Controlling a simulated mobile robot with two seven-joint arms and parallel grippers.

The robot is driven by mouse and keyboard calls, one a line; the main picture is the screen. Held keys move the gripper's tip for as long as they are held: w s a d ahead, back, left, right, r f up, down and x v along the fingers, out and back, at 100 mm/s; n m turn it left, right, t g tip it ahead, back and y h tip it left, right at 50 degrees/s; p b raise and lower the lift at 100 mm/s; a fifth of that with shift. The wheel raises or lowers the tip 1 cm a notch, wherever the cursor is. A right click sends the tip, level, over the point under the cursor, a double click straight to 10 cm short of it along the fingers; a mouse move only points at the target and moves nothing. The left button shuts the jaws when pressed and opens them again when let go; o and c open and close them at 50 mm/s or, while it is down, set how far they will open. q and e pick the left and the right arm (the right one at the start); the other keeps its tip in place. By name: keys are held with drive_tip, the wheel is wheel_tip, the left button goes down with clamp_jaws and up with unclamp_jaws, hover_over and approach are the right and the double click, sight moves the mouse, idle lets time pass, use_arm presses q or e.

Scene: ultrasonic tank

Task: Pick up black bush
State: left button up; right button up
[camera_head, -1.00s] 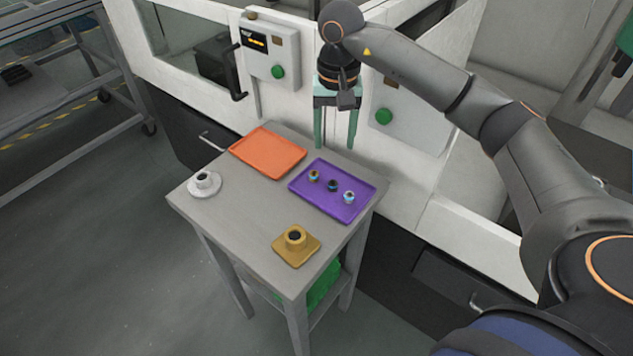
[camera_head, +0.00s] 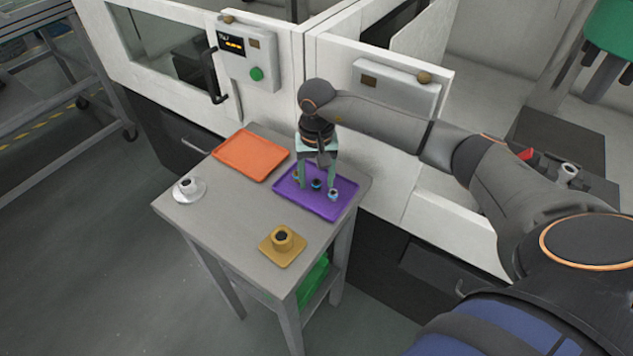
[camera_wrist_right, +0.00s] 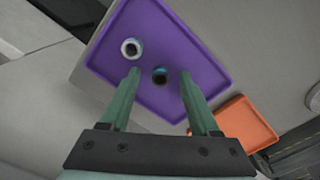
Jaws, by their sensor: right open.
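The black bush (camera_head: 317,184) stands on the purple tray (camera_head: 310,204), in the middle of a row of three bushes. In the right wrist view the black bush (camera_wrist_right: 159,76) shows between the two finger lines, near the tips. My right gripper (camera_head: 317,180) is open and points down over the tray, its fingers on either side of the black bush. I cannot tell how far the fingertips are above the tray. A light-rimmed bush (camera_head: 333,194) stands to the right of it. A gold-topped bush (camera_head: 296,176) is at the left, partly covered by a finger. My left gripper is out of view.
On the grey table are an orange tray (camera_head: 250,143), a white round holder (camera_head: 189,188) and a gold square holder (camera_head: 283,245). The middle of the tabletop is clear. A white machine with a control panel (camera_head: 247,62) stands close behind the table.

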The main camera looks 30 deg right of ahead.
clamp_jaws()
idle(0.5)
